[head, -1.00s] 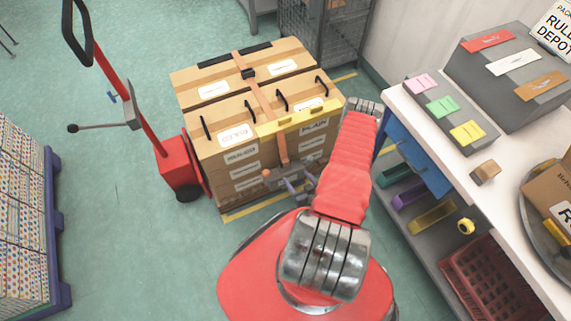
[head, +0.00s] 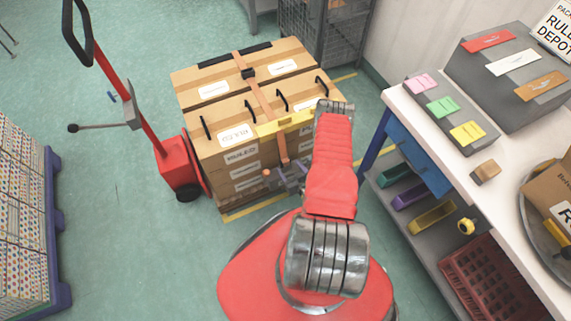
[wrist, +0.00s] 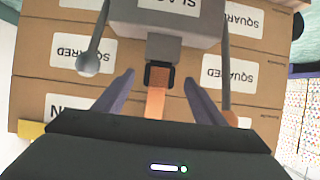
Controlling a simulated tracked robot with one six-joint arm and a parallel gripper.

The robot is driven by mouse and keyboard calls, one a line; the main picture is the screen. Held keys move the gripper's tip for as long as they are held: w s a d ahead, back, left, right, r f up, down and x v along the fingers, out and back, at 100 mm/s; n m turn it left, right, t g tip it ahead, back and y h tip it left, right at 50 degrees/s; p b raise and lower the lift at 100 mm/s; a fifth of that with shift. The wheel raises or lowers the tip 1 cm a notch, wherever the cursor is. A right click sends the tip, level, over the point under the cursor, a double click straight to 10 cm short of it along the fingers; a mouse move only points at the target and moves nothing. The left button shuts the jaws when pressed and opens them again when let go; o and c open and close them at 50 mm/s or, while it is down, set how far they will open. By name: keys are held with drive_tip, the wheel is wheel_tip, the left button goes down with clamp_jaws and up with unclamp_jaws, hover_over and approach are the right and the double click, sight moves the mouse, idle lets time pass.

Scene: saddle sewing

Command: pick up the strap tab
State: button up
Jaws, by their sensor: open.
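An orange strap runs over the stack of cartons, and its hanging end, the strap tab (head: 283,150), lies down the front face. In the wrist view the orange tab (wrist: 155,102) shows between my fingers, with a black buckle (wrist: 158,76) at its end. My gripper (wrist: 159,78) is open, one purple-grey finger on each side of the tab, with gaps to both. In the head view my gripper (head: 291,178) is small and partly hidden by my arm. The tab's upper part is hidden behind my gripper body in the wrist view.
A grey unit (wrist: 165,22) with side levers sits beyond the buckle. The carton stack (head: 215,120) has a yellow edge bar (head: 286,122) and black handles. A red hand truck (head: 178,165) stands left; a workbench (head: 400,105) stands right.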

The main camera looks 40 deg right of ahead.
sight(286, 164)
idle(0.3)
drive_tip(key=shift+x, duration=2.6)
drive_tip(key=c, duration=1.2)
drive_tip(key=shift+o, duration=0.2)
drive_tip(key=shift+r, duration=5)
